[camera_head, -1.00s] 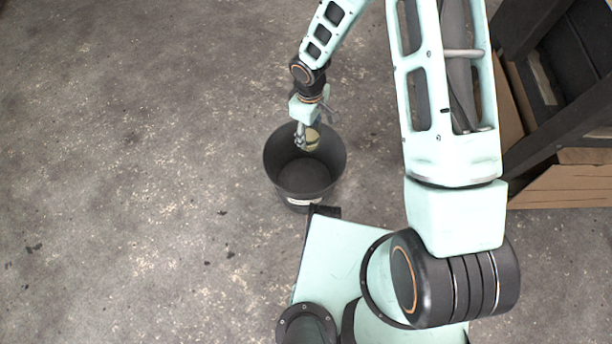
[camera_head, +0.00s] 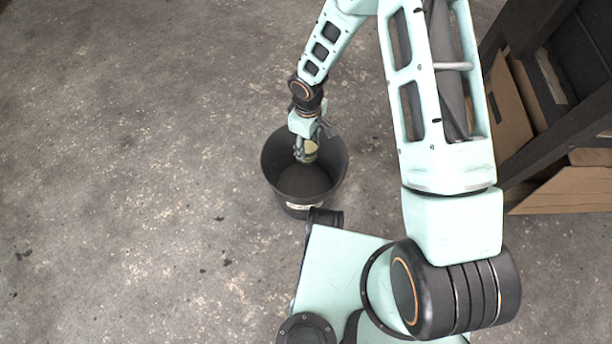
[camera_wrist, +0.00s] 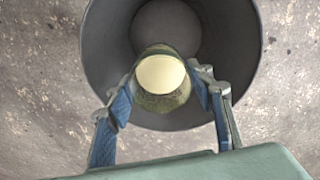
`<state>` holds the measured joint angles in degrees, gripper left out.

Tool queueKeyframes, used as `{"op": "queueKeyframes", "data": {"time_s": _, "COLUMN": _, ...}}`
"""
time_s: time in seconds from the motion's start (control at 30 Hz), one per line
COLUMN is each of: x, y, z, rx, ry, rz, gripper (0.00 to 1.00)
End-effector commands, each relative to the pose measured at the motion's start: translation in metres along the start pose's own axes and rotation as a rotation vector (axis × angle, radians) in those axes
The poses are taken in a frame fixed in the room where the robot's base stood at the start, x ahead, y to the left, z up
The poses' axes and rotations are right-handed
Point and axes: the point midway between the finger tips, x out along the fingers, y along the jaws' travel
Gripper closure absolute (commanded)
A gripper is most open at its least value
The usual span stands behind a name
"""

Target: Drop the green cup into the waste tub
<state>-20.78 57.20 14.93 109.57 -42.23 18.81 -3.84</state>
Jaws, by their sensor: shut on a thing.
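The green cup (camera_wrist: 162,97) is held between the two fingers of my gripper (camera_wrist: 165,92) in the wrist view, with its pale inside facing the camera. In the head view the cup (camera_head: 310,150) is small and partly hidden by my gripper (camera_head: 305,152). The waste tub (camera_head: 276,165) is a dark grey round bucket with a pale label on its front, standing on the floor. My gripper and the cup are over the tub's mouth, towards its far side. In the wrist view the tub (camera_wrist: 110,50) lies behind the cup, and its visible floor is bare.
A dark frame (camera_head: 560,130) with cardboard boxes (camera_head: 565,190) stands at the right. The speckled concrete floor (camera_head: 120,150) is open on the left. My own base is close to the tub's near side.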

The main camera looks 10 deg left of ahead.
Motion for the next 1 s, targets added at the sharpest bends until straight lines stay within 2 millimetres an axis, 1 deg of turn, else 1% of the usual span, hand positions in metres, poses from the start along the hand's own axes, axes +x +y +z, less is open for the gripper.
{"op": "queueKeyframes", "data": {"time_s": 0.03, "x": -0.001, "y": 0.0, "z": 0.0, "rx": 0.0, "ry": 0.0, "rz": 0.0, "gripper": 0.9}}
{"op": "queueKeyframes", "data": {"time_s": 0.07, "x": -0.001, "y": 0.0, "z": 0.0, "rx": 0.0, "ry": 0.0, "rz": 0.0, "gripper": 0.48}}
{"op": "queueKeyframes", "data": {"time_s": 0.2, "x": -0.001, "y": 0.0, "z": 0.0, "rx": 0.0, "ry": 0.001, "rz": 0.0, "gripper": 0.33}}
{"op": "queueKeyframes", "data": {"time_s": 0.23, "x": -0.001, "y": 0.0, "z": 0.0, "rx": 0.0, "ry": 0.001, "rz": 0.0, "gripper": 0.31}}
{"op": "queueKeyframes", "data": {"time_s": 0.5, "x": -0.001, "y": 0.0, "z": 0.0, "rx": 0.0, "ry": 0.001, "rz": 0.0, "gripper": 0.31}}
{"op": "queueKeyframes", "data": {"time_s": 0.63, "x": -0.009, "y": 0.001, "z": -0.001, "rx": 0.0, "ry": 0.003, "rz": 0.002, "gripper": 0.31}}
{"op": "queueKeyframes", "data": {"time_s": 0.77, "x": -0.028, "y": 0.001, "z": 0.0, "rx": 0.002, "ry": 0.003, "rz": 0.002, "gripper": 0.31}}
{"op": "queueKeyframes", "data": {"time_s": 1.0, "x": -0.076, "y": 0.002, "z": -0.001, "rx": 0.002, "ry": 0.004, "rz": 0.004, "gripper": 0.31}}
